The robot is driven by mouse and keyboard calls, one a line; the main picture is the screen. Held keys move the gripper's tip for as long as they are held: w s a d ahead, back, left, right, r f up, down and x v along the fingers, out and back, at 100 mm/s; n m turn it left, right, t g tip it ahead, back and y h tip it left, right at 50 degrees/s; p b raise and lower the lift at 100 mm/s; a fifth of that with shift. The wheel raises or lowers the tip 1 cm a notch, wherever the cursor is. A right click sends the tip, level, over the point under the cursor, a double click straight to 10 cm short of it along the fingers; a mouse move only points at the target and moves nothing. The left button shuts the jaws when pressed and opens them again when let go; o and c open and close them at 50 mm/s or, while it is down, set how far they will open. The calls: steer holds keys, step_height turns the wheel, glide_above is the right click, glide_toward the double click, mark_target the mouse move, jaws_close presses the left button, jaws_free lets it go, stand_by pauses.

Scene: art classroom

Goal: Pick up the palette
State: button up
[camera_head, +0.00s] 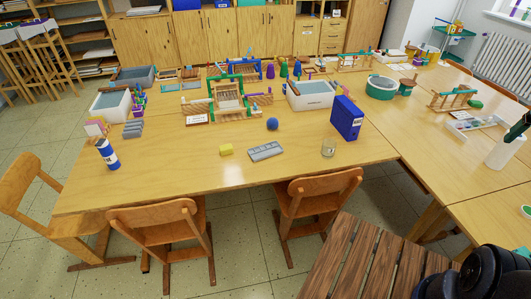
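A grey, flat, rectangular palette (265,151) with shallow wells lies on the front part of the big wooden table (190,165). A yellow block (226,149) is to its left and a blue ball (272,124) is behind it. A second, paler paint tray (475,124) with coloured wells lies on the right-hand table. Black rounded parts of my arm show at the bottom right corner. My gripper is not in view, and nothing touches the grey palette.
A glass jar (328,147) and a blue box (346,118) stand right of the palette. A blue bottle (108,154) stands at the left. Wooden chairs (160,225) line the near edge. A slatted wooden surface (345,260) is in front.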

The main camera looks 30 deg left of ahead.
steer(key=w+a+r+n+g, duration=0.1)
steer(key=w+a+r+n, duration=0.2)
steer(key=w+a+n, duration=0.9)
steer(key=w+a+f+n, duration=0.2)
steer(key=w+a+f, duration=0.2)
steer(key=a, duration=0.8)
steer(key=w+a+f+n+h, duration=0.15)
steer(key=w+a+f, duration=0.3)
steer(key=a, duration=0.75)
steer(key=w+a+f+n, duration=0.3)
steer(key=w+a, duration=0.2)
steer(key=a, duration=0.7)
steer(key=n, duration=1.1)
glide_above(266, 151)
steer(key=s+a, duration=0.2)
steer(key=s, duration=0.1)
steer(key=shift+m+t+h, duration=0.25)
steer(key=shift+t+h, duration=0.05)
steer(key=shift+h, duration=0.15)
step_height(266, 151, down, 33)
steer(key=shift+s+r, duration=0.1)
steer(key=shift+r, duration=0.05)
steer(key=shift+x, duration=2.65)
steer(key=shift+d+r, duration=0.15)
